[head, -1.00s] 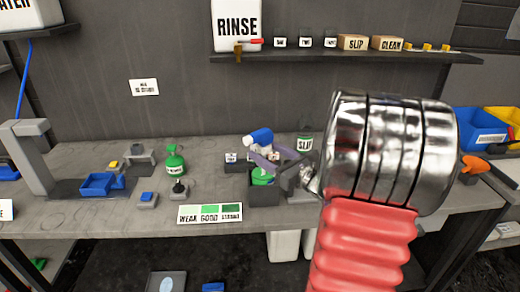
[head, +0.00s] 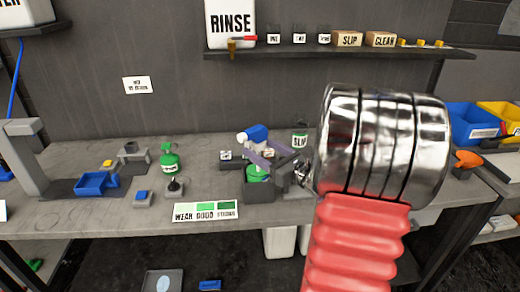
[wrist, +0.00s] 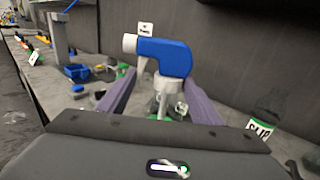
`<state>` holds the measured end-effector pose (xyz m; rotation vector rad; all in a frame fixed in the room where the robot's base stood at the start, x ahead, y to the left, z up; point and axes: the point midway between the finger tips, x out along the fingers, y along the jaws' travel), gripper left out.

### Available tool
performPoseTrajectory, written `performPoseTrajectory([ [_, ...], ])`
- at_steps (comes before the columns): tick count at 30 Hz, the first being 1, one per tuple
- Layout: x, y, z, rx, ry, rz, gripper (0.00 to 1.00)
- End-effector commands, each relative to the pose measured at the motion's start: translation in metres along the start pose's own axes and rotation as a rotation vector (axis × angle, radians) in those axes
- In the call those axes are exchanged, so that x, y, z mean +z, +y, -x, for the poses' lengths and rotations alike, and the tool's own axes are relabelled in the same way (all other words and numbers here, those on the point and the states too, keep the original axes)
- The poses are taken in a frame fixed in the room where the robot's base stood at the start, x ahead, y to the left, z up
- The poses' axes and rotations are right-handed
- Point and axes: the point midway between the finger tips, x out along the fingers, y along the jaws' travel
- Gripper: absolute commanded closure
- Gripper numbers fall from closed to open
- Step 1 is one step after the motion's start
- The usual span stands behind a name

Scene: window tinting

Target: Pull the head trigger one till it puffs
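A spray bottle with a blue trigger head (head: 257,133) and a green body (head: 257,173) stands in a dark grey holder (head: 263,212) on the bench. In the wrist view the blue head (wrist: 165,57) has its white nozzle (wrist: 130,43) pointing left, with a pale trigger (wrist: 143,66) below it. My gripper (head: 268,155) reaches in from the right at the bottle's neck. Its two purple fingers also show in the wrist view (wrist: 160,92), spread on either side of the clear neck with gaps. Whether one touches the trigger cannot be told.
A green bottle (head: 169,158), a blue tray (head: 95,184) and small blocks lie left of the holder. A WEAK/GOOD/STRONG card (head: 206,212) is at the bench front. A SLIP bottle (wrist: 265,115) stands close on the right. A shelf (head: 340,53) runs above.

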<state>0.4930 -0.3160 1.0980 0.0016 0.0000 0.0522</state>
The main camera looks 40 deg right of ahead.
Motion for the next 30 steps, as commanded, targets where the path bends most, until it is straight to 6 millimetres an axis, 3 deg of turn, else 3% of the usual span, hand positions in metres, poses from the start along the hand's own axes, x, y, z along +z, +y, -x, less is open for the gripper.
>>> performPoseTrajectory([
  [6,0.0,-0.001,0.0,-0.001,0.0,0.001,0.26],
  [17,0.0,-0.001,0.003,-0.002,0.001,0.002,0.26],
  [30,0.0,-0.002,0.052,-0.005,0.0,0.001,0.26],
])
